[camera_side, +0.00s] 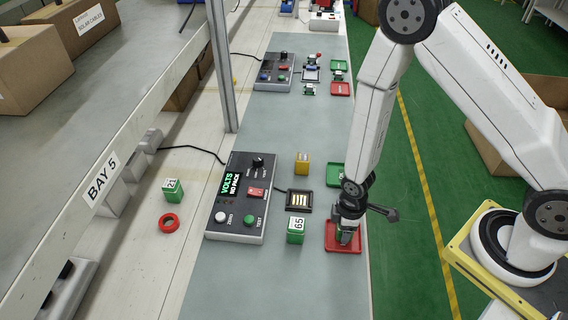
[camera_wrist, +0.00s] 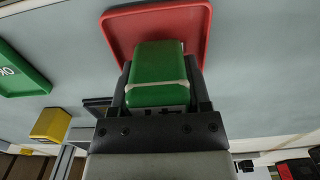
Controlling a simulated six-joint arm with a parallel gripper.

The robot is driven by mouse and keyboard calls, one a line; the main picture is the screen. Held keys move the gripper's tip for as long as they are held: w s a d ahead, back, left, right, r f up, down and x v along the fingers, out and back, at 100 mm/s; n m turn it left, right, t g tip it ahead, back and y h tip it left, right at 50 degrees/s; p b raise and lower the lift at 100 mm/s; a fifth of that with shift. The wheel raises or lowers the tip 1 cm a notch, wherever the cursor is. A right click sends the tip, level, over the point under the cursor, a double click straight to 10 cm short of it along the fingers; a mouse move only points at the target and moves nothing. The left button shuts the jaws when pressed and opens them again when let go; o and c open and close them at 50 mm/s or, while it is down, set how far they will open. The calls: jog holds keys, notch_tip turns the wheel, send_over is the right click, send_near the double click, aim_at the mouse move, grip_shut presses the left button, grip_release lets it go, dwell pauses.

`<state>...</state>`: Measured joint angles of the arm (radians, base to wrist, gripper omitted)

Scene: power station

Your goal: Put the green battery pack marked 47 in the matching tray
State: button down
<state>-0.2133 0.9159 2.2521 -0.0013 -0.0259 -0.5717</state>
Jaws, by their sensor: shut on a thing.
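My gripper (camera_side: 348,215) is shut on a green battery pack, which shows between the fingers in the wrist view (camera_wrist: 157,75). The pack's number is not readable in either view. The gripper holds the pack over or in the red tray (camera_side: 331,237), which fills the top of the wrist view (camera_wrist: 193,15); I cannot tell whether the pack touches the tray floor. A green tray (camera_side: 336,170) lies just behind the red one; in the wrist view it is at the left (camera_wrist: 18,76), with lettering partly seen as "OK".
A green pack marked 65 (camera_side: 296,232) stands left of the red tray. A yellow pack (camera_side: 302,164) and a black contact dock (camera_side: 299,201) are near the tester (camera_side: 240,198), reading "NO PACK". A pack marked 21 (camera_side: 173,190) and a red ring (camera_side: 169,224) lie farther left.

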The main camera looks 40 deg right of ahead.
jog(key=shift+f, duration=0.35)
jog(key=shift+f, duration=0.15)
jog(key=shift+c, duration=1.6)
grip_release()
jog(key=shift+r, duration=0.2)
jog(key=shift+r, duration=5.95)
